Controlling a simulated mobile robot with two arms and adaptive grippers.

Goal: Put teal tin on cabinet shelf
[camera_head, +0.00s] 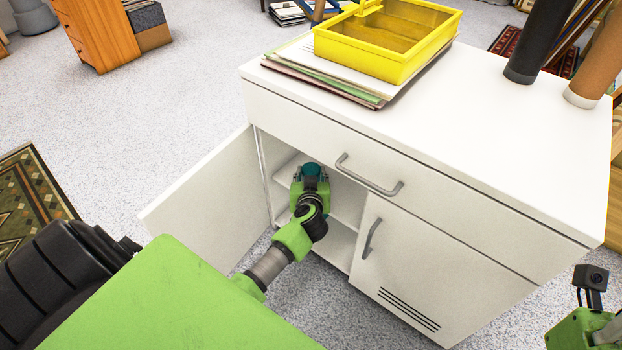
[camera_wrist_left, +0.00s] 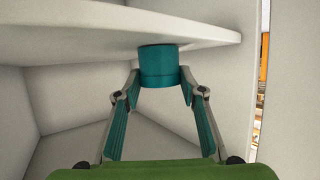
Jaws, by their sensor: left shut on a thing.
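The teal tin (camera_wrist_left: 158,66) is a short round tin, held between the two fingertips of my left gripper (camera_wrist_left: 160,84). In the head view the tin (camera_head: 313,169) shows just beyond my left gripper (camera_head: 311,178), inside the open left part of the white cabinet (camera_head: 450,255). The cabinet shelf (camera_head: 347,203) is a white board partly hidden by my arm. In the wrist view the shelf (camera_wrist_left: 75,42) spans the upper picture, and the tin overlaps its edge. I cannot tell whether they touch. My right gripper's jaws are out of view.
The left cabinet door (camera_head: 205,195) stands open beside my left arm. The drawer (camera_head: 370,175) above and the right door (camera_head: 425,270) are shut. A yellow tray (camera_head: 360,62) on folders and dark and brown tubes stand on the cabinet top.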

